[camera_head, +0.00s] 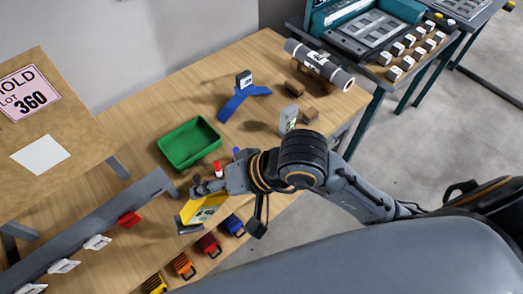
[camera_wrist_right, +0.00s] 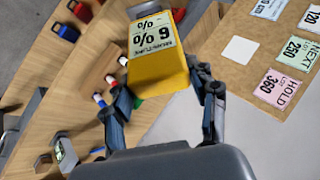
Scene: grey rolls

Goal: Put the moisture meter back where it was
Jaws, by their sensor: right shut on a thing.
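The moisture meter is a yellow block with a pale printed label reading "MOISTURE" and "%". In the head view the yellow meter (camera_head: 207,211) is held in the air, tilted, over the front part of the wooden table. My right gripper (camera_head: 205,188) is shut on it. In the right wrist view the meter (camera_wrist_right: 158,76) sits between the two dark fingers of the gripper (camera_wrist_right: 162,92), its labelled face showing. The lower end of the meter is partly hidden by the fingers and wrist. My left gripper is not in view.
A green tray (camera_head: 189,143) lies behind the gripper. A blue stand (camera_head: 241,100), a grey device (camera_head: 288,118), brown blocks (camera_head: 310,115) and a grey roll (camera_head: 318,64) lie further right. A grey rail (camera_head: 90,228) runs left; coloured items (camera_head: 208,245) line the front. Bare wood lies behind the tray.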

